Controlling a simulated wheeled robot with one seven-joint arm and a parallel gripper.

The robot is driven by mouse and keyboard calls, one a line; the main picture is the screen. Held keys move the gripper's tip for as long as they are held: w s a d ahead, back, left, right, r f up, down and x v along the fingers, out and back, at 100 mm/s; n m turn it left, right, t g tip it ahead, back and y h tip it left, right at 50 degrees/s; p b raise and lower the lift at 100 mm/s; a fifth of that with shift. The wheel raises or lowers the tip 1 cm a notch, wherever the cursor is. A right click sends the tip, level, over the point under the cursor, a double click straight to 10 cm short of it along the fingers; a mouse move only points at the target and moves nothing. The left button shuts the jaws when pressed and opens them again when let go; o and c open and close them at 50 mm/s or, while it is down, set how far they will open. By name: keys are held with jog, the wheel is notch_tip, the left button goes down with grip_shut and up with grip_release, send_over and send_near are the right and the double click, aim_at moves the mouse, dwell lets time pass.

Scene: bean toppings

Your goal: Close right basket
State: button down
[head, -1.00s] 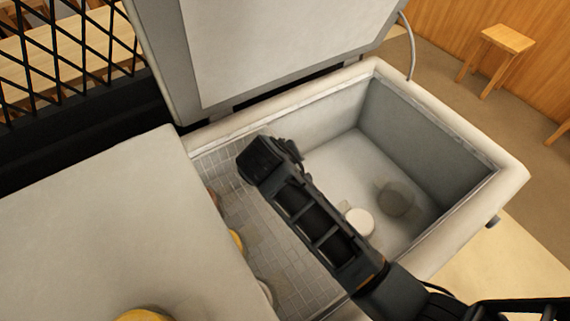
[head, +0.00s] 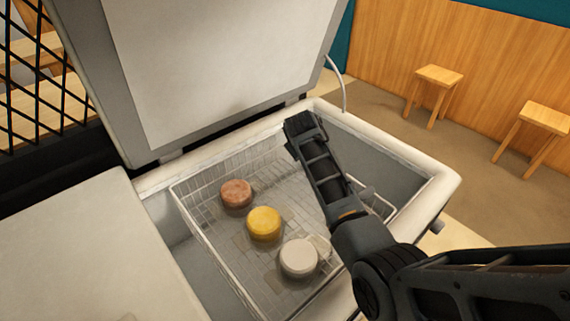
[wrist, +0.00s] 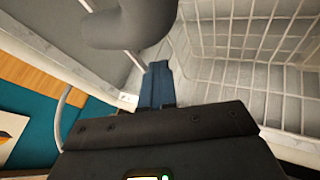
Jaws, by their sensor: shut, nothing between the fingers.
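The wire basket (head: 185,200) sits inside the white chest and holds a brown-red (head: 236,193), a yellow (head: 264,222) and a white (head: 299,257) round piece. Its mesh also fills the right of the wrist view (wrist: 270,45). The chest's right lid (head: 215,60) stands raised at the back, while the left lid (head: 70,240) lies flat. My gripper (head: 300,120) reaches over the basket's right side toward the back of the chest. In the wrist view its fingers (wrist: 157,85) are together and empty beside the mesh. My arm hides part of the basket's right side.
The chest's pale rim (head: 415,165) runs along the back and right. A black lattice (head: 40,80) stands at the left. Two wooden stools (head: 438,75) (head: 545,117) stand on the floor beyond, by a wooden wall.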

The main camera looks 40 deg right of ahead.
jog(key=d+b, duration=0.3)
jog(key=d, duration=1.2)
jog(key=shift+d+r, duration=0.1)
jog(key=shift+d, duration=0.1)
jog(key=shift+d, duration=0.1)
